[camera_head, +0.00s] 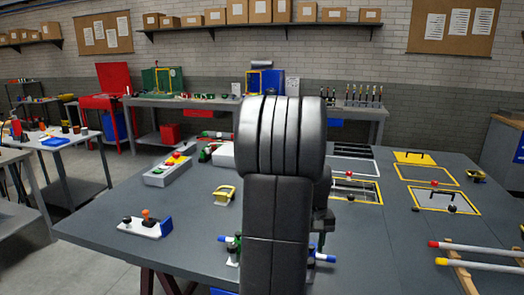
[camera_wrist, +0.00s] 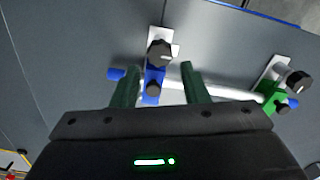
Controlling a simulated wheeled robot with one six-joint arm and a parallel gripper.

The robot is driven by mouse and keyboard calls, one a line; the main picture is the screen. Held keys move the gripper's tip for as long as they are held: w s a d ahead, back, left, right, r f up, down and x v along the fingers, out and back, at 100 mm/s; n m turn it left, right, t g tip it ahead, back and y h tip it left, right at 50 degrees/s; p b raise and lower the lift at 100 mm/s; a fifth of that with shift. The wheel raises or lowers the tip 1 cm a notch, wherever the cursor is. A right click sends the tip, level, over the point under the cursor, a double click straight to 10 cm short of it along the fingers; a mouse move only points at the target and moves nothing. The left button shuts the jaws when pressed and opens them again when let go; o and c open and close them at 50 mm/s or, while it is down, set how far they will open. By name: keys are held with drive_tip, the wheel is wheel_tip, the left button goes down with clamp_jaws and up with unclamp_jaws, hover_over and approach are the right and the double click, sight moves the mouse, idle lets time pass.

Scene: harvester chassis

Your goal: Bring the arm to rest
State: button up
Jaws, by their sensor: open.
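My gripper (camera_wrist: 160,67) shows in the wrist view with its two dark green fingers spread apart. Between and just beyond them is a blue clamp (camera_wrist: 154,84) with a black knob on a white base plate. A pale rod (camera_wrist: 215,93) with a blue end runs from this clamp to a green clamp (camera_wrist: 272,98) at right. The fingers are near the rod, and I cannot tell whether they touch it.
The grey table (camera_head: 100,228) carries a lever box (camera_head: 145,227), a grey button box (camera_head: 168,173) and a yellow-handled part (camera_head: 224,194) at left. Yellow-framed openings (camera_head: 448,200) and long rods (camera_head: 480,249) are at right. A workbench (camera_head: 345,107) stands along the back wall.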

wheel_tip(320, 180, down, 5)
drive_tip(key=shift+r, duration=0.1)
drive_tip(key=shift+r, duration=0.1)
idle(0.4)
